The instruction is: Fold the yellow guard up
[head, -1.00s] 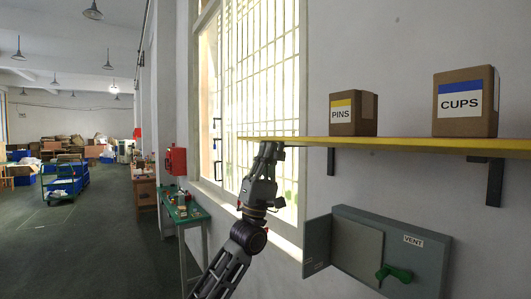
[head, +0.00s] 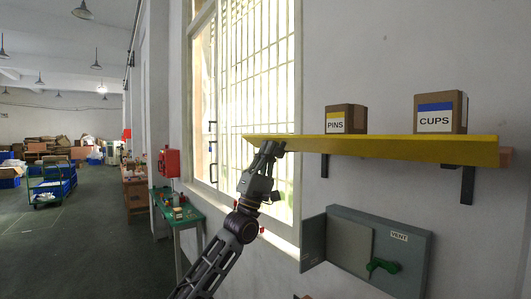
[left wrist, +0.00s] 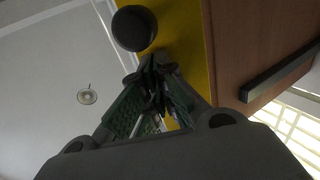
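The yellow guard (head: 400,149) is a long strip along the front edge of the wall shelf. Its broad face shows in the head view, and its right end looks tilted out from the brown shelf board (head: 493,154). My left gripper (head: 268,147) is at the guard's left end, from below. In the left wrist view its fingertips (left wrist: 156,68) are together beside the yellow guard (left wrist: 186,40), with a dark round knob (left wrist: 134,28) just past them. I see nothing clearly held; exact contact is hidden. My right gripper is out of view.
A PINS box (head: 346,119) and a CUPS box (head: 440,112) stand on the shelf. Below is a grey VENT cabinet (head: 405,260) with an open door and green handle. A barred window (head: 258,75) is behind my left arm.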

